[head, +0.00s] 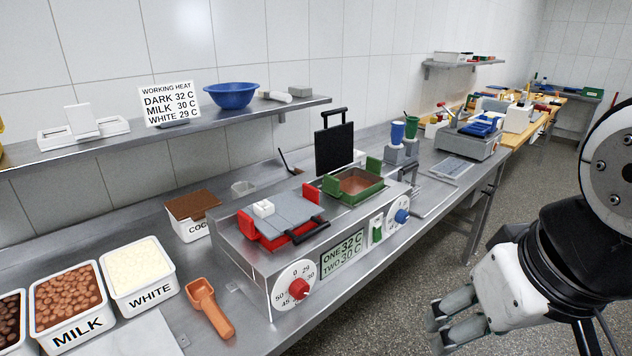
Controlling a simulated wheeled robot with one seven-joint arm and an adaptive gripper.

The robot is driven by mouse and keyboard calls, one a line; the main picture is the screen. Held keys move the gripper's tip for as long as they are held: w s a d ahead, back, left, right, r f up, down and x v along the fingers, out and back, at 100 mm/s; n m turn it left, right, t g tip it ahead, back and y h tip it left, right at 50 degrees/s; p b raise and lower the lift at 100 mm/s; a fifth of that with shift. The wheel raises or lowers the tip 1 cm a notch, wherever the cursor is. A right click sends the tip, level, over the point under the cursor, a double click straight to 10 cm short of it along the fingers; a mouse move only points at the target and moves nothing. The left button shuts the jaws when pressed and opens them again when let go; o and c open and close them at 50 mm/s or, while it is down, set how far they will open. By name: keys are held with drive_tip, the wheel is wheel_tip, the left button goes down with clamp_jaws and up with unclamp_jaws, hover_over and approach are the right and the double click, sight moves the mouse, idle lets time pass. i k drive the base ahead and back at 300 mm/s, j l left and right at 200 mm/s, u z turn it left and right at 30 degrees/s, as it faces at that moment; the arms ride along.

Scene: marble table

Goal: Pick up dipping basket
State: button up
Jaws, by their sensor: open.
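I cannot pick out the dipping basket with certainty. A thin dark-handled tool (284,161) leans up behind the warming machine, and its lower end is too small to make out. Another small dark item (409,173) stands at the machine's right end, beside the green-ended vat (359,185) of brown chocolate; its shape is unclear. My gripper (435,328) is at the lower right, over the floor in front of the table. Its fingers point left and are apart, with nothing between them. It is well away from both items.
Tubs of milk (68,329) and white (139,296) chocolate and an orange scoop (209,307) stand left. A shelf (185,125) overhangs the back.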

sight(415, 165)
drive_tip(key=i+l, duration=1)
drive_tip(key=l, duration=0.15)
drive_tip(key=i+l+u, duration=0.1)
drive_tip(key=i+l, duration=0.35)
drive_tip(key=l, duration=0.15)
drive_tip(key=i+l, duration=0.5)
drive_tip(key=l+u, duration=0.05)
drive_tip(key=l, duration=0.05)
